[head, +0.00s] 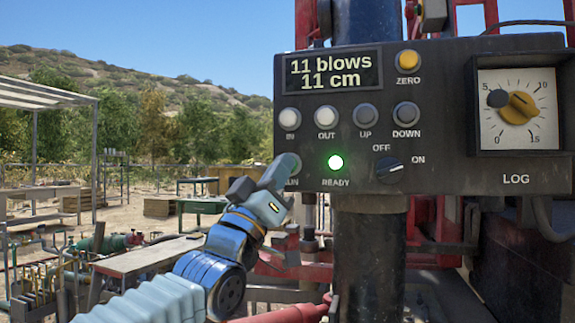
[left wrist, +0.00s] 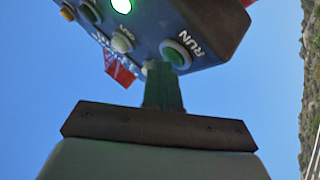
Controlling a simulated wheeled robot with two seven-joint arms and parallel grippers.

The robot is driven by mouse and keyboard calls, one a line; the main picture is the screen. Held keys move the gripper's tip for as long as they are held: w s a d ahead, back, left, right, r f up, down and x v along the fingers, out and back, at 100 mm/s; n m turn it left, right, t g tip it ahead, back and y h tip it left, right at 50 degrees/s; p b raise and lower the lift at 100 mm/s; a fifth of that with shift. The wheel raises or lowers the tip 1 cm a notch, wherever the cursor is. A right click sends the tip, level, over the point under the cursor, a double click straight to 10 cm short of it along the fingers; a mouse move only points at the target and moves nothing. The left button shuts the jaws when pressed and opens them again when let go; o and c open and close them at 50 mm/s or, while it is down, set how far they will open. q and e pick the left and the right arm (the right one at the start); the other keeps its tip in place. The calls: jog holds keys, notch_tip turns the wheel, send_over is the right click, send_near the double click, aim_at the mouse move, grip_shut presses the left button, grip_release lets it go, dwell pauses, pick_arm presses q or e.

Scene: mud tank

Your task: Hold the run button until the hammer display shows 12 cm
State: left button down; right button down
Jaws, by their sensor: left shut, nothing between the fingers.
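The hammer display (head: 330,73) on the dark control panel reads "11 blows" and "11 cm". The round RUN button (head: 292,160) is at the panel's lower left, partly hidden by my left gripper (head: 282,168) in the head view. The RUN button also shows in the left wrist view (left wrist: 176,52), with a green face in a pale ring. My left gripper is shut and empty, its fingertips (left wrist: 160,68) at the button's edge in that view. I cannot tell whether the button is pressed in. My right gripper is not in view.
The READY lamp (head: 336,162) glows green beside RUN. The IN button (head: 290,118), OUT button (head: 327,117) and OFF/ON knob (head: 389,170) are close by. A yellow-knobbed LOG dial (head: 518,107) is at the right. A dark pipe (head: 368,260) stands below the panel.

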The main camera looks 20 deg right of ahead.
pick_arm(q)
jog(key=shift+s, duration=0.1)
dwell(0.5)
jog(key=shift+s+a+b, duration=0.55)
jog(key=shift+s+b, duration=0.15)
jog(key=shift+b, duration=0.15)
jog(key=s+a+b, duration=0.2)
jog(key=s+b, duration=0.1)
jog(key=s, duration=0.1)
jog(key=shift+s+a+b, duration=0.1)
jog(key=shift+a+b, duration=0.25)
jog(key=shift+a, duration=0.05)
